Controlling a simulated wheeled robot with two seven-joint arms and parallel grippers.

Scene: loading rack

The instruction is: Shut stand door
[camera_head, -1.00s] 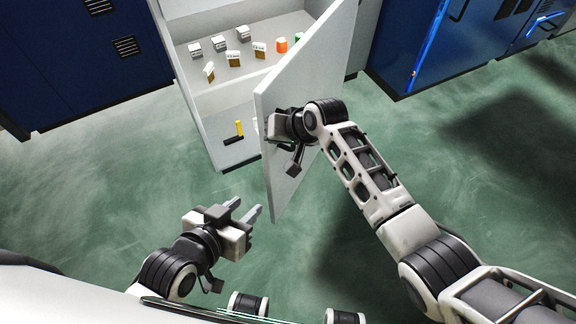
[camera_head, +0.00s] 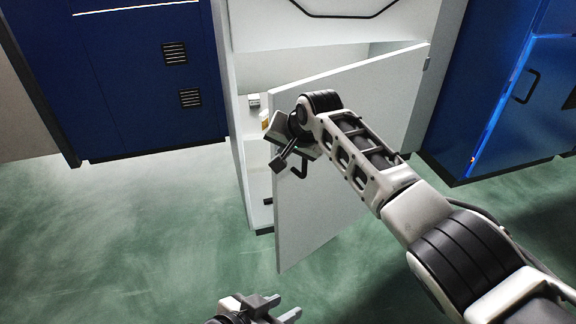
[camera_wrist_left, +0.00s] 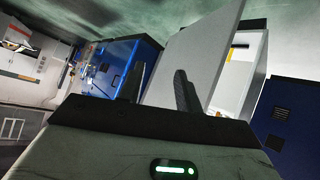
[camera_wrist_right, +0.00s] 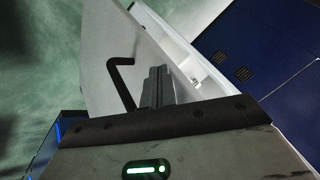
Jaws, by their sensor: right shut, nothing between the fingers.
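The stand is a white cabinet (camera_head: 239,150) with its door (camera_head: 345,190) partly open. The door is hinged on the right, and its free edge stands out toward me at the left. The door's black handle (camera_wrist_right: 121,82) shows in the right wrist view, beside my right gripper (camera_wrist_right: 158,86). My left gripper (camera_head: 277,308) is open and empty, low in the head view, apart from the door. The door also shows beyond its fingers in the left wrist view (camera_wrist_left: 195,55).
A blue cabinet (camera_head: 130,90) stands left of the stand and another blue cabinet (camera_head: 525,100) stands right of it. A small item (camera_head: 254,100) shows inside through the gap. The green floor (camera_head: 150,230) in front is clear on the left.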

